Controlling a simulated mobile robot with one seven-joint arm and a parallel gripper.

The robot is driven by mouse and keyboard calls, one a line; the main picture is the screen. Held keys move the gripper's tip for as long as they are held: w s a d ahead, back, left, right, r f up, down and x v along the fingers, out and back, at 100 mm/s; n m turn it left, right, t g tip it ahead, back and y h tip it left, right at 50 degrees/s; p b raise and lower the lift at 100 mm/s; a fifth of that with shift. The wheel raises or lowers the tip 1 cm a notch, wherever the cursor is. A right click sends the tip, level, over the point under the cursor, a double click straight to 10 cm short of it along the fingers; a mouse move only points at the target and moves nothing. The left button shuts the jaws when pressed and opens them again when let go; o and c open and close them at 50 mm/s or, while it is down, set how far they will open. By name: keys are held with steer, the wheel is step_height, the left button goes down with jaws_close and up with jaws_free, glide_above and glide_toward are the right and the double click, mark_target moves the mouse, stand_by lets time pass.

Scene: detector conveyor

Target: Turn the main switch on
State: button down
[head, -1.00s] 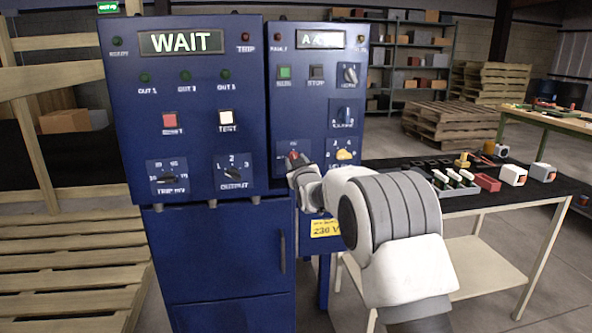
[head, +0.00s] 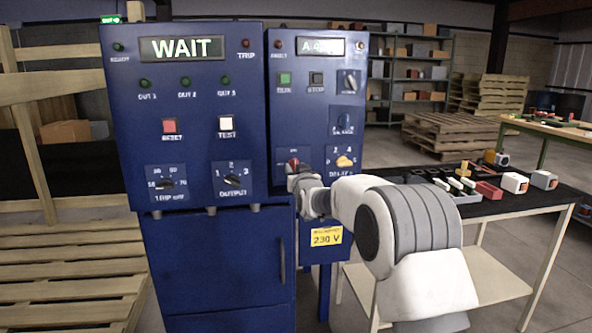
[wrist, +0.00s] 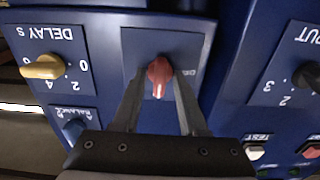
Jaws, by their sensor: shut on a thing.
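The main switch appears to be the red rotary knob (wrist: 159,72) on a dark square plate, in the middle of the wrist view. In the head view the red knob (head: 293,164) shows low on the right-hand blue cabinet, partly hidden by my gripper. My gripper (wrist: 160,88) has its two fingers on either side of the knob and is shut on it. The white line on the knob points toward the bottom of the wrist view. The plate's lettering is mostly hidden by a finger. In the head view my gripper (head: 296,178) reaches the panel from the right.
The yellow DELAY knob (head: 344,161) sits close to the right of the red knob. The OUTPUT knob (head: 232,180) is on the left cabinet. The display (head: 182,48) reads WAIT. A black-topped table (head: 510,205) with small parts stands at the right.

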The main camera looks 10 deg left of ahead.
steer(key=c, duration=0.8)
jaws_free()
steer(key=p+v, duration=0.1)
steer(key=v, duration=1.6)
steer(key=shift+s+d+r+p, duration=0.1)
steer(key=shift+s+p, duration=0.15)
steer(key=shift+p, duration=0.05)
